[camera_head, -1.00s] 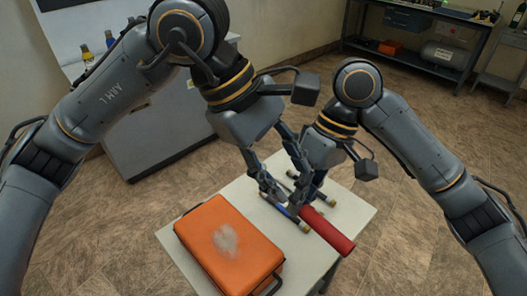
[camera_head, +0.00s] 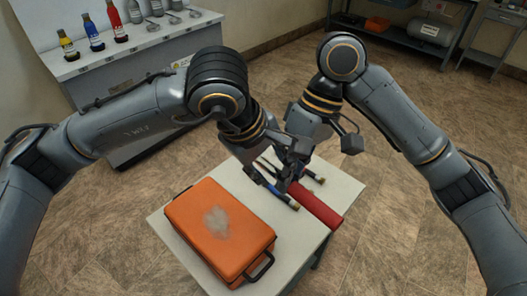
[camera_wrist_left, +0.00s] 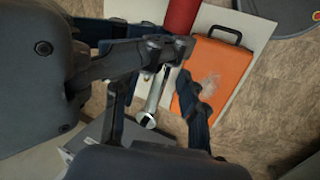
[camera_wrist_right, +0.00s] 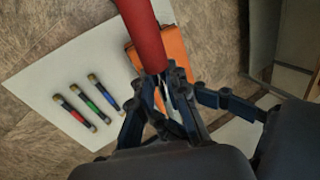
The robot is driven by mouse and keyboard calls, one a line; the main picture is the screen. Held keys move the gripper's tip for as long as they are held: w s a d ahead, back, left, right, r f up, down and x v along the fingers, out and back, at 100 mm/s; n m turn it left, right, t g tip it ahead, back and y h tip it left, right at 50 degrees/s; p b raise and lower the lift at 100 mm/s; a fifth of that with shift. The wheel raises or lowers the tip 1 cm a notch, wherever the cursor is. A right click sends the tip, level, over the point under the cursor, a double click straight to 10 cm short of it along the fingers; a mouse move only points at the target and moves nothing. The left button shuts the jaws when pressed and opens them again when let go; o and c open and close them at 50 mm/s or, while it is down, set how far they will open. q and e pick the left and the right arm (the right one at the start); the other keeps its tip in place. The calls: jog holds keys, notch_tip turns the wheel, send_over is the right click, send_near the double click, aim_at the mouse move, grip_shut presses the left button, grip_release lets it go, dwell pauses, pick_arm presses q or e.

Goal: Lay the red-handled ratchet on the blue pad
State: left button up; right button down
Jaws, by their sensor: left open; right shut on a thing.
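The ratchet's red handle (camera_head: 316,206) shows over the right side of the white table in the head view. My right gripper (camera_head: 290,179) is shut on the ratchet near the handle's inner end. The left wrist view shows the handle (camera_wrist_left: 181,14), a metal shaft and an open-looking metal head (camera_wrist_left: 147,122). My left gripper (camera_head: 270,162) is open, close beside the right one; in its wrist view its fingers (camera_wrist_left: 160,112) are spread on either side of the metal end. Contact there cannot be told. I cannot make out the blue pad.
An orange case (camera_head: 218,226) covers the left of the white table (camera_head: 160,222). Several banded cylinders (camera_wrist_right: 88,103) lie on the table. A grey cabinet (camera_head: 150,100) with bottles (camera_head: 95,33) and metal tools on top stands behind left. A dark workbench (camera_head: 410,35) is at back right.

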pick_arm(q)
jog(key=shift+w+d+f, duration=0.1)
jog(key=shift+d+f, duration=0.05)
jog(key=shift+f, duration=0.25)
jog(key=shift+c, duration=0.3)
grip_shut()
jog(key=shift+r, duration=0.1)
pick_arm(e)
jog(key=c, duration=1.3)
grip_release()
jog(key=shift+o, duration=0.2)
jog(key=shift+r, duration=0.1)
